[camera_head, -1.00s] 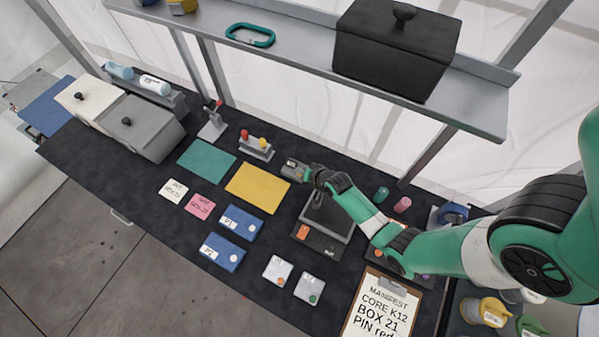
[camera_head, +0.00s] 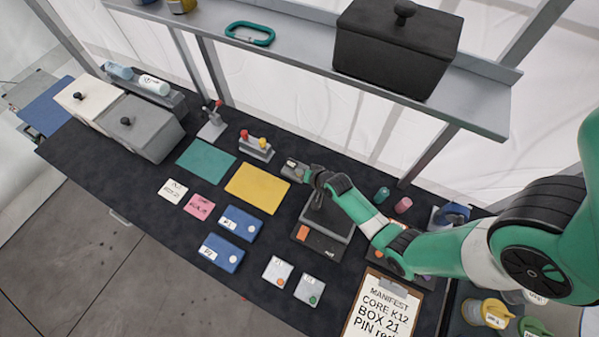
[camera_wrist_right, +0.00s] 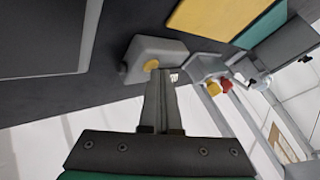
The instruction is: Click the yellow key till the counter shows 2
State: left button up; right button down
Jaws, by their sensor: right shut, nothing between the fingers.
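The yellow key (camera_wrist_right: 152,65) is a round button on a small grey counter box (camera_wrist_right: 143,54) in the right wrist view. The box also shows in the head view (camera_head: 291,166), right of the yellow mat. A small pale display (camera_wrist_right: 174,77) sits beside the key; its digits are too small to read. My right gripper (camera_wrist_right: 159,76) is shut and empty. Its fingertips are right at the key's edge and overlap it in the picture; I cannot tell whether they touch it. In the head view the gripper (camera_head: 309,174) is at the box's right end. My left gripper is not in view.
A yellow mat (camera_head: 257,188) and a stand with red and yellow knobs (camera_head: 256,150) lie left of the box. A dark device with an orange button (camera_head: 322,229) stands below my right forearm. A grey shelf (camera_head: 310,58) with a black lidded box (camera_head: 394,45) overhangs the back.

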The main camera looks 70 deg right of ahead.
jog(key=shift+r+p, duration=0.85)
jog(key=shift+r, duration=0.05)
notch_tip(320, 180, up, 5)
jog(key=p, duration=0.4)
jog(key=shift+p, duration=0.4)
jog(key=shift+a, duration=0.1)
